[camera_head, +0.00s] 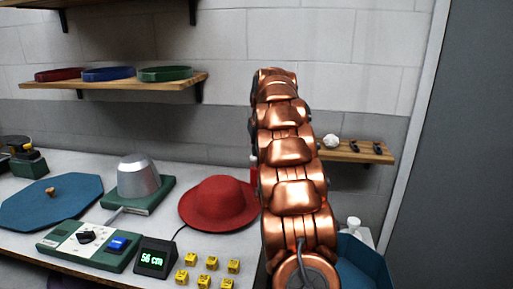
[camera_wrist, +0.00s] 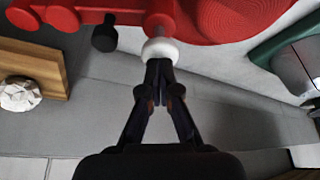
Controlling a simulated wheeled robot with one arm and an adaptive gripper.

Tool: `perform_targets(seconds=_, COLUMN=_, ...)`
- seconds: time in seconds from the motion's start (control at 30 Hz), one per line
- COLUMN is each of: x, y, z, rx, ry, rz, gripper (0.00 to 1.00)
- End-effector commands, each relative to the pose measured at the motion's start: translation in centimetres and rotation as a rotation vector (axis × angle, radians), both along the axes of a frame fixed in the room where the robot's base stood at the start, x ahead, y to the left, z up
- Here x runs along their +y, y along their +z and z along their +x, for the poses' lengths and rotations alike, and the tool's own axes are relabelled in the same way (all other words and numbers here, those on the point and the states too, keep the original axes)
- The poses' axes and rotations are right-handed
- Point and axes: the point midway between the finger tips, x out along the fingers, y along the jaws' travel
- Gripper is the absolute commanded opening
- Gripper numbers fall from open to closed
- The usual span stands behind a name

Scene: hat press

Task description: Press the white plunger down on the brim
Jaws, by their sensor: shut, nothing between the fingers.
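The red hat (camera_head: 218,200) with its wide brim sits on the table left of my copper arm. In the wrist view part of the red hat (camera_wrist: 235,14) shows at the top. The white plunger (camera_wrist: 160,50) is a round white knob under a red fitting, beside the hat. My gripper (camera_wrist: 159,68) is shut and empty, with its fingertips at the white plunger. They look in contact or nearly so; I cannot tell which. In the head view my arm hides the gripper and most of the red fitting.
A black knob (camera_wrist: 104,36) hangs from red parts left of the plunger. A grey metal cone on a green base (camera_head: 138,178), a control box (camera_head: 90,244), a "56 cm" display (camera_head: 154,258) and several yellow blocks (camera_head: 211,262) crowd the table. A wooden shelf (camera_head: 350,153) is right.

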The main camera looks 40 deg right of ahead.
Motion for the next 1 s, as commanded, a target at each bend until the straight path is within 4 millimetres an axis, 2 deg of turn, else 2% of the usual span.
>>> perform_targets(seconds=1.0, x=0.0, y=6.8, z=0.0, rx=-0.001, ry=0.000, rz=0.000, gripper=0.00)
